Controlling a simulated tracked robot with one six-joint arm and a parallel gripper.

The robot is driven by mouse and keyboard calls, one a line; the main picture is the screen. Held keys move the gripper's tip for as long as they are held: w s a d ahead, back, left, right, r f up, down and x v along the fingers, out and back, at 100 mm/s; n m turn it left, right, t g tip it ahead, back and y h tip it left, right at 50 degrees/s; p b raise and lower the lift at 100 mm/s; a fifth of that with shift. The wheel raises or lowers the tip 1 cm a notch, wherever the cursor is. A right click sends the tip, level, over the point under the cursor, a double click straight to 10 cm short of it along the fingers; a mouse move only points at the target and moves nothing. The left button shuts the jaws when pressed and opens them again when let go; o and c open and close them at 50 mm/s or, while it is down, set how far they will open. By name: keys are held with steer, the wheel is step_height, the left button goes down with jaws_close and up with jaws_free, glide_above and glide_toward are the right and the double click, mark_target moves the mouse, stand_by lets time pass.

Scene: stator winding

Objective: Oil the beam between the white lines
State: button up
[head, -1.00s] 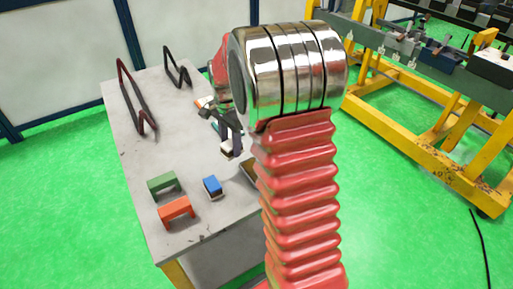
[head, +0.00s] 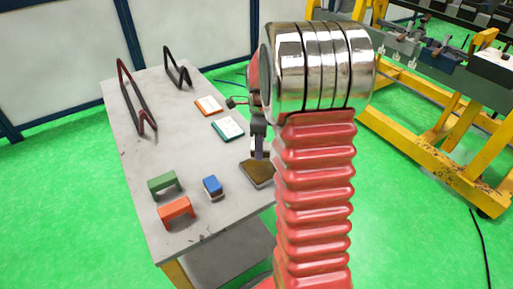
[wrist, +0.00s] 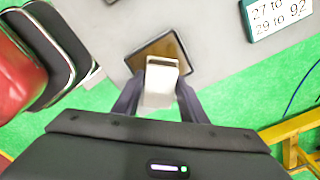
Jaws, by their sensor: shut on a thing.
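My gripper (head: 259,152) is shut on a small whitish block (wrist: 161,82), held between its two dark fingers in the wrist view. The block is over or in a shallow dark-rimmed tray with a brown inside (head: 258,173) at the table's right edge. The tray also shows beyond the block in the wrist view (wrist: 150,43); I cannot tell whether they touch. A grey-green beam (head: 462,78) on a yellow frame stands at the upper right, with small pale marks on it; I cannot make out white lines for sure. My arm hides part of the table's right side.
The grey table (head: 160,120) carries a green bracket (head: 162,182), an orange bracket (head: 176,208), a blue block (head: 212,185), two dark handle-like frames, an orange-edged card (head: 209,105) and a teal-edged card (head: 228,128). The yellow frame (head: 420,98) stands to the right across green floor.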

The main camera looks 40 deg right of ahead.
steer(key=shift+f, duration=0.2)
steer(key=shift+f, duration=2.85)
steer(key=shift+f, duration=0.55)
stand_by(0.5)
steer(key=shift+r, duration=3.6)
steer(key=shift+s, duration=0.1)
